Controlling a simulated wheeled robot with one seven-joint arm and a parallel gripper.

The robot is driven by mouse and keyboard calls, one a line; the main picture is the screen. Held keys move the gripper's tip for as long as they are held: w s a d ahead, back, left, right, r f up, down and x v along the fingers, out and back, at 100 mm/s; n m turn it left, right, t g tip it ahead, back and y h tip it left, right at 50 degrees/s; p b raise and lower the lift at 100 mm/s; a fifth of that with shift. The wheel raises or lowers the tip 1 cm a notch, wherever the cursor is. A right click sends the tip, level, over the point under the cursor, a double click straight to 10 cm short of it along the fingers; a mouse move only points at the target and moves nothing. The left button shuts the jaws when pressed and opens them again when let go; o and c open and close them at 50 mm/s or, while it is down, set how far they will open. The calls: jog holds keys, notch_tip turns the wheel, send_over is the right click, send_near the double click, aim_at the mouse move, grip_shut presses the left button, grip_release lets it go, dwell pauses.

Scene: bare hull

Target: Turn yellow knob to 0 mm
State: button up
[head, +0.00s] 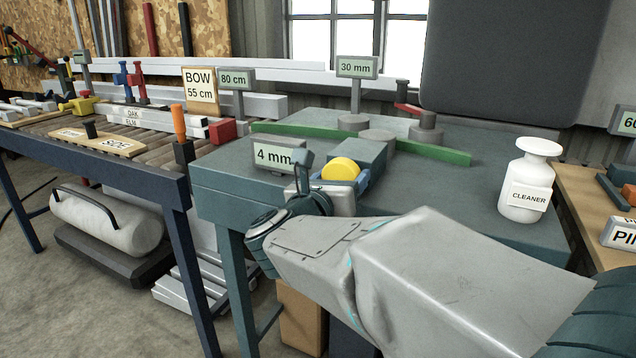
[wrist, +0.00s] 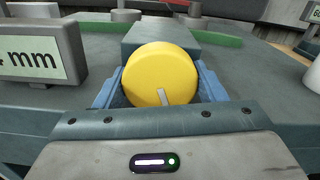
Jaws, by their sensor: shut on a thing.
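The yellow knob (head: 341,169) is a round disc on the front of a grey-green block (head: 355,155) on the bench. It also shows in the wrist view (wrist: 160,74), with a short grey mark at its lower middle, tilted slightly. My gripper (wrist: 160,85) has its blue fingers on either side of the knob and is shut on it. The display (head: 278,157) left of the knob reads 4 mm; in the wrist view the display (wrist: 40,55) is partly cut off. My wrist hides the lower front of the block.
A green curved strip (head: 430,151) runs behind the block between grey rollers (head: 426,130). A 30 mm display (head: 357,67) stands behind. A white cleaner bottle (head: 530,180) stands to the right. The bench top (head: 470,200) between is clear.

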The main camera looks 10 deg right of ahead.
jog(key=shift+f+n, duration=0.1)
jog(key=shift+n, duration=0.8)
jog(key=o, duration=1)
jog(key=shift+s+b, duration=0.2)
jog(key=shift+b, duration=0.15)
